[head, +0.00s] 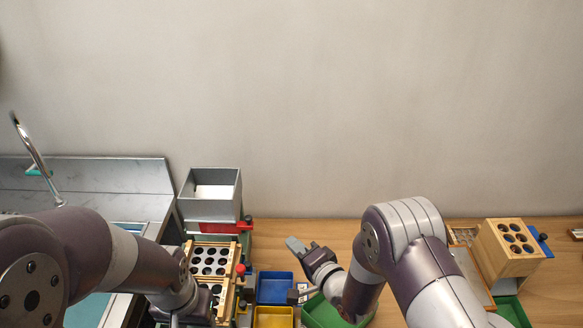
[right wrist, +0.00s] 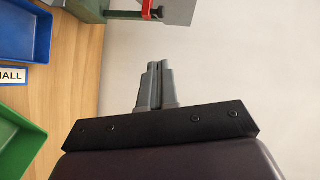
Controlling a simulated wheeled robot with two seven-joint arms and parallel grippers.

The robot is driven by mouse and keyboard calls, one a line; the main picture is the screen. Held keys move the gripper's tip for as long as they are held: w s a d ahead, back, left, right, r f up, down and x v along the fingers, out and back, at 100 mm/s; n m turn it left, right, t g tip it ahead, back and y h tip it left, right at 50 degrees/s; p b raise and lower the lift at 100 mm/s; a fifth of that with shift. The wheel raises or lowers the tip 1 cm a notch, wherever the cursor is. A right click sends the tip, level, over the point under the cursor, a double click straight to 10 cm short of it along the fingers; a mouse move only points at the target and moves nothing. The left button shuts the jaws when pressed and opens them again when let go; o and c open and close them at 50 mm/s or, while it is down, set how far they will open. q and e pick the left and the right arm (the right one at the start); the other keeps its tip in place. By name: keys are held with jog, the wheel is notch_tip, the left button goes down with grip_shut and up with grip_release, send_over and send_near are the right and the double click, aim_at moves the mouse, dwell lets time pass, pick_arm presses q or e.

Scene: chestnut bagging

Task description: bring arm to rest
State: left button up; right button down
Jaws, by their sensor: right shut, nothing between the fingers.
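My right gripper (head: 294,244) is shut and empty, held above the wooden table near the middle of the head view. Its two grey fingers lie together in the right wrist view (right wrist: 158,70). The right arm (head: 405,235) bends down from an elbow at the right of the middle. My left arm (head: 110,255) reaches in from the left, and its wrist is low in the head view beside the wooden rack. The left fingers are hidden or cut off at the lower edge.
A blue bin (head: 274,288), a yellow bin (head: 273,317) and a green bin (head: 318,314) stand below the right gripper. A wooden rack with holes (head: 238,262) and a grey hopper (head: 210,208) stand left of it. A wooden block (head: 513,258) is at right.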

jog(key=s+d+f+n+g+h, duration=0.7)
jog(key=s+d+f+g, duration=0.1)
jog(key=s+d+f, duration=0.1)
jog(key=s+d+r+n+g+h, duration=0.1)
jog(key=s+d+r+g+h, duration=0.1)
jog(key=s+d+r, duration=0.7)
jog(key=s+r+g, duration=0.1)
jog(key=s+r, duration=0.2)
jog(key=r, duration=0.1)
jog(key=shift+s+n+g, duration=0.15)
jog(key=shift+n+g, duration=0.15)
jog(key=shift+g, duration=0.1)
jog(key=shift+s+d, duration=0.1)
